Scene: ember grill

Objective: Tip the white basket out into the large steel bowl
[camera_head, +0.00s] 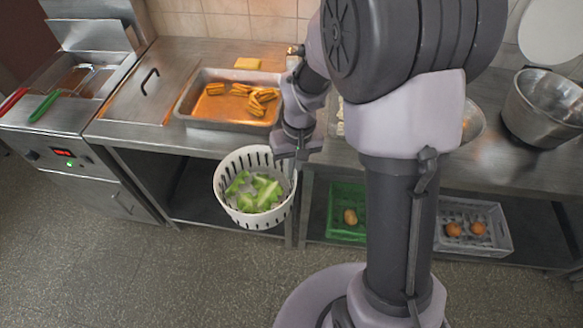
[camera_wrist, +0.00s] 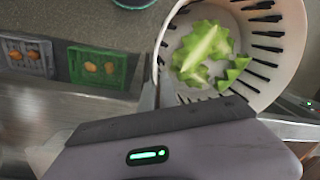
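The white slotted basket (camera_head: 232,212) hangs in front of the counter edge, left of my arm, with green cut pieces (camera_head: 262,193) inside. In the wrist view the basket (camera_wrist: 285,62) is close, and its green pieces (camera_wrist: 203,48) lie on its floor. My gripper (camera_head: 291,152) is at the basket's right rim; in the wrist view my gripper (camera_wrist: 160,92) appears shut on that rim. The basket is off the floor and roughly upright. The large steel bowl (camera_head: 540,112) stands on the counter at the far right, apart from the basket.
A steel tray (camera_head: 190,105) with orange-brown pieces sits left on the counter. A second metal bowl (camera_head: 474,121) is partly hidden behind my arm. A green crate (camera_head: 345,235) and a grey crate (camera_head: 500,240) are on the low shelf. A fryer (camera_head: 50,125) stands far left.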

